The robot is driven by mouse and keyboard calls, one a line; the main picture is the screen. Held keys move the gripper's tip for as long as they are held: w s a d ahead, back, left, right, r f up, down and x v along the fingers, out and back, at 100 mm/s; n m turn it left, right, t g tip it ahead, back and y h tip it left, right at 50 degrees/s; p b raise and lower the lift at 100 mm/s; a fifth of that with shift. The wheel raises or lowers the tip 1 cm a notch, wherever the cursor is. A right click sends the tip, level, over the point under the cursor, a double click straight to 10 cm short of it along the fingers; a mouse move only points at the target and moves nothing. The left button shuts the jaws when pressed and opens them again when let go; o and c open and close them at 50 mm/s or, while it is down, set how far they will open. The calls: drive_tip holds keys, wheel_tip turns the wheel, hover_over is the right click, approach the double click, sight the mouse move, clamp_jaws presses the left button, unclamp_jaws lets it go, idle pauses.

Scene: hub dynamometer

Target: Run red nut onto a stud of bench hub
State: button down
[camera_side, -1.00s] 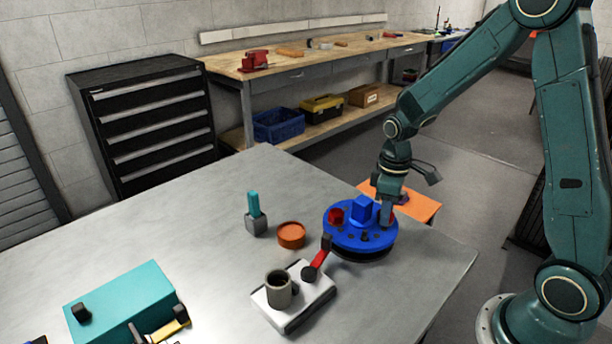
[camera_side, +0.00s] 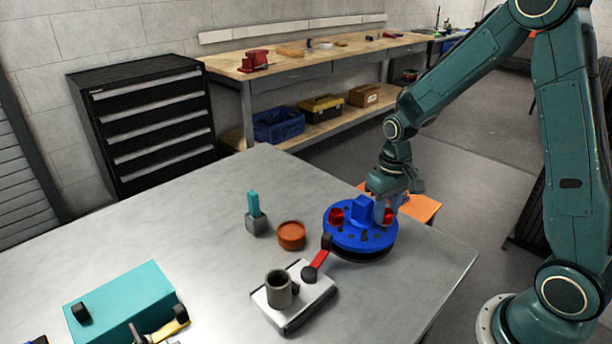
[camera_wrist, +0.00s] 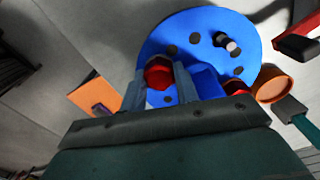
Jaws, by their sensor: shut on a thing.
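The bench hub is a round blue disc (camera_side: 350,238) with dark holes and a raised blue block in its middle; it also fills the top of the wrist view (camera_wrist: 200,22). My gripper (camera_side: 382,216) points down at the hub's right side. In the wrist view its fingers (camera_wrist: 160,82) are shut on a red nut (camera_wrist: 158,72), low over the disc near its rim. Whether this nut sits around a stud is hidden. A second red nut (camera_side: 336,216) is on the hub's left side. A bare pale stud (camera_wrist: 229,43) stands up from the disc.
A red and black lever (camera_side: 318,261) reaches close to the hub's front left, beside a white block with a grey cup (camera_side: 279,290). An orange dish (camera_side: 291,236) and a teal-handled grey block (camera_side: 256,222) stand left. An orange mat (camera_side: 425,209) lies behind my gripper.

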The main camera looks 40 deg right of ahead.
drive_tip(key=shift+w+r, duration=0.1)
drive_tip(key=shift+w, duration=0.25)
drive_tip(key=c, duration=1.4)
unclamp_jaws()
drive_tip(key=shift+o, duration=1)
drive_tip(key=shift+s, duration=0.1)
drive_tip(key=shift+s, duration=0.1)
